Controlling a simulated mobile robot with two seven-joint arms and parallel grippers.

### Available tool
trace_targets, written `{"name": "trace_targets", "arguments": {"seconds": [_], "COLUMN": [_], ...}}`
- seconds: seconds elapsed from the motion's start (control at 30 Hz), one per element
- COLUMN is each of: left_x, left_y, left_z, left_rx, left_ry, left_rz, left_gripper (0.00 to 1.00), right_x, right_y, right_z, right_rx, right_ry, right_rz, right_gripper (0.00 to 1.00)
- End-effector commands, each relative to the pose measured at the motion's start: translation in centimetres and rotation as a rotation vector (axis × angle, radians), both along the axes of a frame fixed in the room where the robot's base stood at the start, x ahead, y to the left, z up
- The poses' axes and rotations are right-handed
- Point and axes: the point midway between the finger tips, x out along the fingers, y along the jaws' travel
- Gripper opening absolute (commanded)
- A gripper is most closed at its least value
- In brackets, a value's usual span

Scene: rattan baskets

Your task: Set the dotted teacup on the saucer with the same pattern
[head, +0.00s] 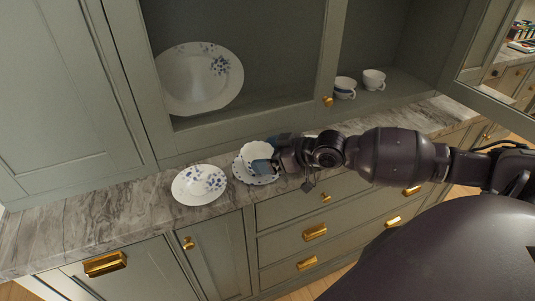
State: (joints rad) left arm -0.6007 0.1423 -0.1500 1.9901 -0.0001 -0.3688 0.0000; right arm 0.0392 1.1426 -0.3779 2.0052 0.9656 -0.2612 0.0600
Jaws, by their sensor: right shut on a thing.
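A white teacup (251,151) is at the fingers of my right gripper (268,156), which is shut on it. The fingers hide part of the cup, and its pattern is too small to make out surely. The cup is over a saucer with blue dots along its rim (242,175), on the marble counter. I cannot tell whether the cup touches the saucer. A second white saucer (199,184) with blue flowers lies just left of it, empty. My left gripper is not in view.
A large white plate with blue flowers (190,80) leans upright in the cabinet. Two cups, one blue-banded (345,88) and one white (373,80), stand on the shelf at right. The marble counter (95,222) is clear at left. An open glass door hangs at right.

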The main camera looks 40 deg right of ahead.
Motion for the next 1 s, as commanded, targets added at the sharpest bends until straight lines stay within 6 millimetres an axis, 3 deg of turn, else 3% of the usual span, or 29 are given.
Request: {"name": "trace_targets", "arguments": {"seconds": [0.2, 0.23, 0.3, 0.63, 1.0], "left_x": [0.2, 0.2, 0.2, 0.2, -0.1], "left_y": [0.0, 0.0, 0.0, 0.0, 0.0], "left_z": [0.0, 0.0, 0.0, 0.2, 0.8], "left_rx": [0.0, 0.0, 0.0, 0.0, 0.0], "left_ry": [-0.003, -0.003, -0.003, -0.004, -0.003], "left_rz": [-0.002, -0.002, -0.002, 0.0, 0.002], "left_gripper": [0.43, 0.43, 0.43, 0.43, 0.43], "right_x": [0.0, 0.0, 0.0, -0.3, -4.5], "right_y": [0.0, 0.0, 0.0, -0.3, -2.8], "right_z": [-0.3, -0.3, -0.3, 0.2, 2.2], "right_rx": [0.0, 0.0, 0.0, -0.002, -0.004], "right_ry": [0.0, 0.0, 0.0, 0.001, 0.003], "right_rz": [0.0, 0.0, 0.0, -0.001, -0.001], "right_gripper": [0.64, 0.94, 1.0, 1.0, 1.0]}}
